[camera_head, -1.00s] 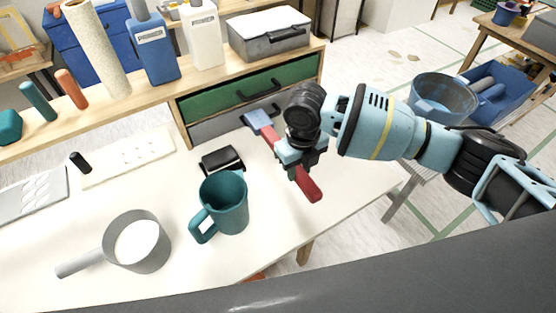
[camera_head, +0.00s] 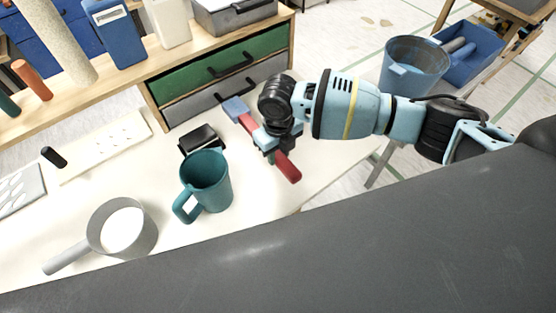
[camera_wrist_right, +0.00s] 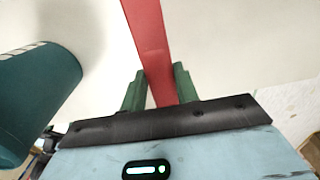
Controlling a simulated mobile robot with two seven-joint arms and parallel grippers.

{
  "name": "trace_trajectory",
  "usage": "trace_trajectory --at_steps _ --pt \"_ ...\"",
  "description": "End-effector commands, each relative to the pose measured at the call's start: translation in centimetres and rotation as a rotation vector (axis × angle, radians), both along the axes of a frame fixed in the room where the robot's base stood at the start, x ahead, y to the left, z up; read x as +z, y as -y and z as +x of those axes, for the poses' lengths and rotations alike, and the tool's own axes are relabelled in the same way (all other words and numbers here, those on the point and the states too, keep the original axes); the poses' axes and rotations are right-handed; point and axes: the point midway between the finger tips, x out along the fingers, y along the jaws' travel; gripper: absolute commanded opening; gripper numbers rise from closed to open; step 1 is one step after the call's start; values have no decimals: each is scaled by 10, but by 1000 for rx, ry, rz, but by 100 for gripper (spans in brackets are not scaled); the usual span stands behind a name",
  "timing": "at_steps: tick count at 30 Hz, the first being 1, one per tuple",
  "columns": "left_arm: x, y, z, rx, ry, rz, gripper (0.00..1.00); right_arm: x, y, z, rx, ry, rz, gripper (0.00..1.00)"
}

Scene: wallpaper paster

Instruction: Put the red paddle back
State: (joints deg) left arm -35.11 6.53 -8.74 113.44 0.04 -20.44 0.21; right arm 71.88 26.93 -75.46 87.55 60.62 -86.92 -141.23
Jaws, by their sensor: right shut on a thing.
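The red paddle (camera_head: 288,168) has a long red body and a blue-grey block at its far end (camera_head: 235,108). My right gripper (camera_head: 270,150) is shut on the middle of the paddle, over the right part of the white table (camera_head: 330,165). In the right wrist view the red strip (camera_wrist_right: 148,35) runs up from between the green fingertips (camera_wrist_right: 159,90). I cannot tell whether the paddle touches the table. My left gripper is not in view.
A teal pitcher (camera_head: 208,182) stands just left of the paddle, with a black block (camera_head: 200,139) behind it. A grey pan (camera_head: 138,240) is further left. A drawer unit (camera_head: 215,85) stands behind.

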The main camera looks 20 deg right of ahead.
Motion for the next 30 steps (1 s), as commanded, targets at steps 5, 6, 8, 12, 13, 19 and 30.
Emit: trace_trajectory --at_steps 5,6,8,12,13,19,30 --pt "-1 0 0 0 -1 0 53 -23 0 -1 -1 -4 -1 1" --pt "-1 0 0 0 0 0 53 -29 0 -1 -1 -4 -1 1" --pt "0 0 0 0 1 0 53 -37 0 -1 0 -4 -1 1" --pt "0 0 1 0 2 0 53 -44 0 -1 0 -2 -1 0" --pt "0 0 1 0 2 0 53 -44 0 -1 0 -2 -1 0" --pt "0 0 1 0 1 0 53 -45 0 -1 0 -5 -2 43" --pt "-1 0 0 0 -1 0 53 -46 0 -1 0 -3 -1 52"
